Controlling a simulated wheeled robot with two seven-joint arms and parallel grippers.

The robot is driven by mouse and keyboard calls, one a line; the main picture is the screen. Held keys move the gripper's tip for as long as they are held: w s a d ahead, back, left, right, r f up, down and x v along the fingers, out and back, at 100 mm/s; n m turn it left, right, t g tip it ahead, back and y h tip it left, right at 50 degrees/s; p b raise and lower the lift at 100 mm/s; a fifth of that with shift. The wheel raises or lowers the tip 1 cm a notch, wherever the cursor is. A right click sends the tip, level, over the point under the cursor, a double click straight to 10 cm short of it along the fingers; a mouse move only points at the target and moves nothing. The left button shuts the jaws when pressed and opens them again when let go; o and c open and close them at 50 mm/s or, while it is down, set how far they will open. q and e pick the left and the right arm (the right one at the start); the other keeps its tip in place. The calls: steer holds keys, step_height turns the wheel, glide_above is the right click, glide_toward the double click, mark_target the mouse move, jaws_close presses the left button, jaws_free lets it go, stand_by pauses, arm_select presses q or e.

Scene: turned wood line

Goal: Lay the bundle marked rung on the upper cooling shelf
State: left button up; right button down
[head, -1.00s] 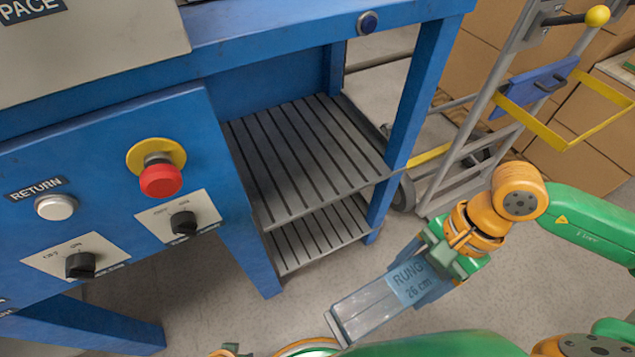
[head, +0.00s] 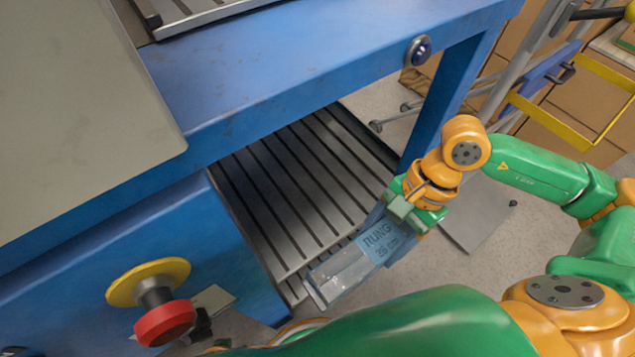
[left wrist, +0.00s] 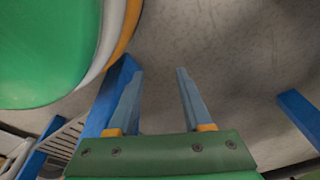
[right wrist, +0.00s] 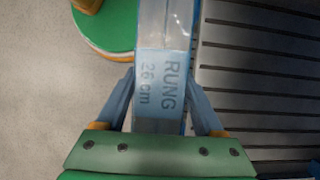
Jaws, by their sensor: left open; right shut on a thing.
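The bundle marked rung (head: 345,270) is a clear-wrapped bar with a blue label reading "RUNG 26 cm". My right gripper (head: 388,222) is shut on its labelled end. In the right wrist view the bundle (right wrist: 163,35) lies between the fingers of the right gripper (right wrist: 163,105). The upper cooling shelf (head: 290,180) is a slatted grey metal shelf inside the blue frame. The bundle is at the shelf's front right edge in the head view; I cannot tell whether they touch. The shelf also shows in the right wrist view (right wrist: 260,65). My left gripper (left wrist: 158,100) is open and empty over the floor.
A blue frame leg (head: 445,95) stands right of the shelf, and a blue beam (head: 300,75) crosses above it. A lower shelf (head: 292,290) shows slightly below. A red stop button (head: 165,325) juts from the panel. A hand truck (head: 530,85) stands at the right.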

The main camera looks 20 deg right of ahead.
steer(key=w+a, duration=0.1)
steer(key=w, duration=0.3)
steer(key=w+a, duration=0.2)
steer(key=w, duration=0.3)
steer(key=w+a, duration=0.2)
steer(key=w, duration=0.2)
steer(key=shift+w, duration=0.35)
steer(key=shift+w+a+f, duration=0.1)
steer(key=shift+w+a, duration=0.05)
steer(key=shift+w, duration=0.2)
arm_select(q)
steer(key=shift+w+d+r+b, duration=0.1)
steer(key=shift+w+d+b, duration=0.1)
steer(key=shift+d+b, duration=0.3)
arm_select(e)
steer(key=shift+f, duration=1.6)
arm_select(q)
steer(key=shift+w+a, duration=0.1)
steer(key=shift+a, duration=0.05)
arm_select(e)
steer(key=shift+f, duration=0.1)
steer(key=shift+c, duration=2.2)
jaws_free()
steer(key=shift+s, duration=0.1)
steer(key=o, duration=0.4)
steer(key=shift+o, duration=0.2)
arm_select(q)
steer(key=shift+r, duration=0.1)
